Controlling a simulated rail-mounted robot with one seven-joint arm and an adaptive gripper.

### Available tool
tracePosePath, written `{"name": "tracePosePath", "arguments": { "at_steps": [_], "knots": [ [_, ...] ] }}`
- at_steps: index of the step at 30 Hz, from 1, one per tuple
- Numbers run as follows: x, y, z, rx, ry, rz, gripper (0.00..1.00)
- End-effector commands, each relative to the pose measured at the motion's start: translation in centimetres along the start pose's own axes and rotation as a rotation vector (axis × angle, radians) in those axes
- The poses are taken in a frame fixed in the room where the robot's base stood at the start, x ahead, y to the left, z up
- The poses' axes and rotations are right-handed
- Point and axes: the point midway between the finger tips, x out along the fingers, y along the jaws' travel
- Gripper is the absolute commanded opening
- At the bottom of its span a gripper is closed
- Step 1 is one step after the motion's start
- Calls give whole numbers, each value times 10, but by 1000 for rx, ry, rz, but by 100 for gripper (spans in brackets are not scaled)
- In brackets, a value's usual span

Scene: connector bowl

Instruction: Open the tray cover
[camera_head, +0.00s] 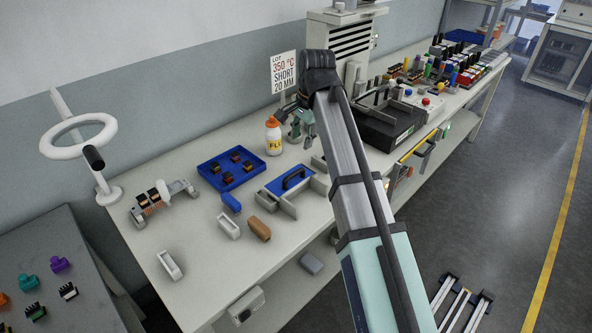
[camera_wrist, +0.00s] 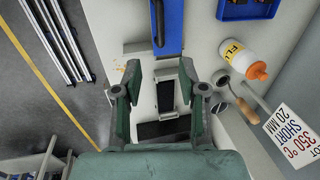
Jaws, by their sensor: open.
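The blue cover (camera_head: 283,187) with a black handle (camera_head: 293,178) lies on a grey tray (camera_head: 308,202) near the front of the bench. In the wrist view the blue cover (camera_wrist: 173,22) and its dark handle (camera_wrist: 158,20) show at the top centre, cut off by the frame edge. My gripper (camera_head: 301,128) is above the bench, behind the tray in the head view, partly hidden by my arm. In the wrist view my gripper (camera_wrist: 162,78) has its two green fingers wide apart with nothing held between them. It is apart from the handle.
A white bottle with an orange cap (camera_head: 273,137) stands close to my gripper. A tool with a wooden handle (camera_wrist: 243,108) and a sign (camera_wrist: 291,137) are at the right of the wrist view.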

Motion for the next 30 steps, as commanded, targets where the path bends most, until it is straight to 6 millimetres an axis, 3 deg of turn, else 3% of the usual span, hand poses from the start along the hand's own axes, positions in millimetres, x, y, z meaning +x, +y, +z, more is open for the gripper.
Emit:
{"name": "tracePosePath", "arguments": {
  "at_steps": [18, 24, 30],
  "knots": [
    [114, 0, 1, -1, 0, 1, 41],
    [135, 0, 0, 0, 0, 1, 41],
    [142, 0, 0, 0, 1, 0, 41]
  ]
}}
